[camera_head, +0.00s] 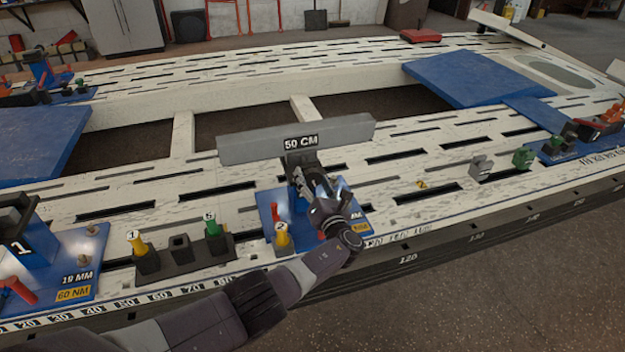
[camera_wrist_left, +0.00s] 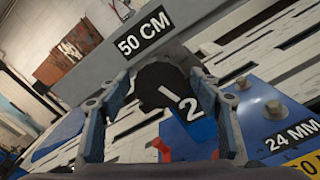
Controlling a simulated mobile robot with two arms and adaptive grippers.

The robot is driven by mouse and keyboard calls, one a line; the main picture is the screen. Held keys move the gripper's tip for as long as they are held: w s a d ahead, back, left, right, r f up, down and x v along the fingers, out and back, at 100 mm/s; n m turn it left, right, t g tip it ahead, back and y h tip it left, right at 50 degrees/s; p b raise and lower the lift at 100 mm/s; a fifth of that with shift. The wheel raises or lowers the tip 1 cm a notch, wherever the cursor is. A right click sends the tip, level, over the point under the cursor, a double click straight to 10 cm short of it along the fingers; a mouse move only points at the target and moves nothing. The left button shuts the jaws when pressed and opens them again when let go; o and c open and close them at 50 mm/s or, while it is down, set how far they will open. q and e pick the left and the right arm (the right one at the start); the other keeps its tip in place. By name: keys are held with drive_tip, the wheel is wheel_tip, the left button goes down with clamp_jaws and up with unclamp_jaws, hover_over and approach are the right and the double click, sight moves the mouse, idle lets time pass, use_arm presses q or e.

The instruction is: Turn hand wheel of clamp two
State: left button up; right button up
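Clamp two stands on a blue base plate (camera_head: 266,204) at the front edge of the frame bench, under a grey bar marked 50 CM (camera_head: 345,136). In the left wrist view its hand wheel (camera_wrist_left: 160,84) is a dark disc with a white line, beside a blue block marked 2 (camera_wrist_left: 188,132). My left gripper (camera_head: 318,190) is at the clamp and hides the wheel in the head view. Its fingers (camera_wrist_left: 162,82) are spread, one on each side of the wheel; I cannot tell whether they touch it. My right gripper is not in view.
A black holder (camera_head: 180,262) with yellow and green tools stands left of the clamp. Clamp one's blue plate (camera_head: 85,262) is farther left. A red lever (camera_wrist_left: 162,148) is close below the wheel. A blue plate marked 24 MM (camera_wrist_left: 262,100) is to its right.

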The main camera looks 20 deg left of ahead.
use_arm(q)
drive_tip(key=shift+s, duration=0.1)
drive_tip(key=shift+s+d+f, duration=0.1)
drive_tip(key=shift+s+d, duration=0.3)
drive_tip(key=v, duration=1)
drive_tip(key=shift+s+d, duration=0.2)
drive_tip(key=shift+s, duration=0.15)
